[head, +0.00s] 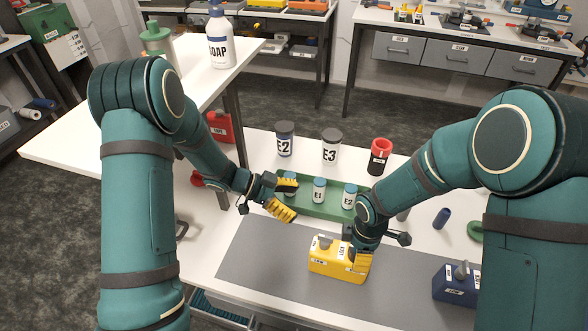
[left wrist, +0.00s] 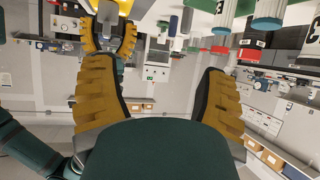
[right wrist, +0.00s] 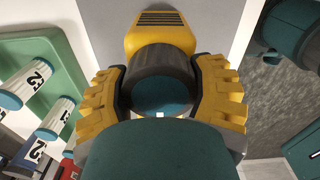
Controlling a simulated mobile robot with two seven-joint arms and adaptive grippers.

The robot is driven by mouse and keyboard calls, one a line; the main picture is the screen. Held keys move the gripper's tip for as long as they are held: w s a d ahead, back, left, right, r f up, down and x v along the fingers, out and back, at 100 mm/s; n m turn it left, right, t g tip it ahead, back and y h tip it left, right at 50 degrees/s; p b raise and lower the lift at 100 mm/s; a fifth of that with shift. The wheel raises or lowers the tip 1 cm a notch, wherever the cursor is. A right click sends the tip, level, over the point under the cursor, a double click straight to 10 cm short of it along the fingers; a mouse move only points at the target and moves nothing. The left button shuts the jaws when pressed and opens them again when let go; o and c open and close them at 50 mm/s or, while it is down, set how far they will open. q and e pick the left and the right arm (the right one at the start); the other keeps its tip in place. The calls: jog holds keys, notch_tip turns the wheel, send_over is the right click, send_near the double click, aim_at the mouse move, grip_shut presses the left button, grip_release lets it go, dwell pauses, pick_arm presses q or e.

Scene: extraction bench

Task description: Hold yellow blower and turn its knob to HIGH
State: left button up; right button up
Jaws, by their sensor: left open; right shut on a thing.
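The yellow blower (head: 335,267) sits on the grey mat, with small pale labels and a grey part on top. My right gripper (head: 362,256) is at its right end. In the right wrist view, its fingers (right wrist: 168,95) are closed around a dark grey round part (right wrist: 160,62) in front of the yellow body (right wrist: 160,28), which has dark vent slots. The knob's setting is too small to read. My left gripper (head: 285,198) is open and empty, above the left end of the green tray, up and left of the blower. Its spread fingers show in the left wrist view (left wrist: 158,100).
Behind the mat (head: 262,262), the green tray (head: 335,208) holds several small blue-capped bottles. Jars E2 (head: 284,140) and E3 (head: 331,148) and a red-topped jar (head: 379,157) stand behind it. A dark blue box (head: 455,285) is on the right. The mat left of the blower is clear.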

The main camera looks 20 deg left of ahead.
pick_arm(q)
jog(key=w+a+n+t+y, duration=0.2)
jog(key=w+n+t+y, duration=0.2)
jog(key=w+n+y, duration=0.5)
jog(key=shift+w+a+n, duration=0.25)
jog(key=shift+w+n, duration=0.8)
jog(key=shift+n, duration=1.85)
jog(key=shift+r+t, duration=0.1)
jog(key=shift+t, duration=0.2)
pick_arm(e)
jog(key=o, duration=1.4)
